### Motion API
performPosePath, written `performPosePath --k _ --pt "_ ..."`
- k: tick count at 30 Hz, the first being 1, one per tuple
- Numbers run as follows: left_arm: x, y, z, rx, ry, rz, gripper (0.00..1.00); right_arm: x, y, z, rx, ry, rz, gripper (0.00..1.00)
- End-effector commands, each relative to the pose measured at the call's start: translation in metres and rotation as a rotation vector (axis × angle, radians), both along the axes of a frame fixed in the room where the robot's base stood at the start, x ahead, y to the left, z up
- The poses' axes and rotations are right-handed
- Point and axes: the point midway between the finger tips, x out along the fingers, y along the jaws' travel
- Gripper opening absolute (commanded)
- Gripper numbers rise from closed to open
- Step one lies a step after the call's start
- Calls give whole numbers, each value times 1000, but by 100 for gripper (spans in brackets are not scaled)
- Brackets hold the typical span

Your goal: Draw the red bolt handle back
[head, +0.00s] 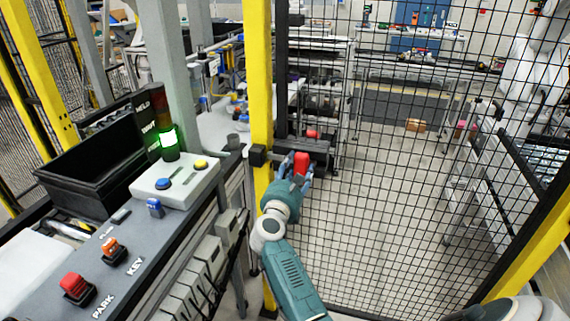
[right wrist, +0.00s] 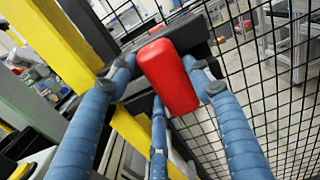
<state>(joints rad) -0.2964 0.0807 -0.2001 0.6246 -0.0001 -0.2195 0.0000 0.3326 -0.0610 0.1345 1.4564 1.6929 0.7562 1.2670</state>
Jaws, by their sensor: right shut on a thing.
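The red bolt handle (head: 301,163) sits on a dark bolt housing (head: 318,152) beside the yellow post, on the mesh gate. My right gripper (head: 294,172) is at the handle, with its blue fingers around it. In the right wrist view the red handle (right wrist: 168,76) fills the space between the blue fingertips (right wrist: 165,82), and the dark bolt body shows behind it. The right gripper is shut on the handle. A smaller red part (head: 313,134) shows just above the housing. My left gripper is not in view.
The yellow post (head: 259,75) stands just left of the handle. The black mesh gate (head: 400,190) spans the right side. A control bench (head: 150,235) with a black bin (head: 85,165), a lit green lamp (head: 169,142) and buttons stands at left.

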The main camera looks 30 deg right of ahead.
Motion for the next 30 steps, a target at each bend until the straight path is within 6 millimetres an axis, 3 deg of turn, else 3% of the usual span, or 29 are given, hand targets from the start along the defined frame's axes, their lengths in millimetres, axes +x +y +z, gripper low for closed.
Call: performPosePath --k 10,11,14,25,30 --pt "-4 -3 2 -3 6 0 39 -8 -8 -1 -1 3 -9 3" --pt "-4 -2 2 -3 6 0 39 -8 -8 -1 -1 3 -9 52" --pt "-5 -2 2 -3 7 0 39 -8 -8 -1 -1 3 -9 70" --pt "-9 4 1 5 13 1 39 -7 -7 2 -1 2 -6 70" --pt "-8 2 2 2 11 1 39 -7 -6 24 3 -4 -6 70"
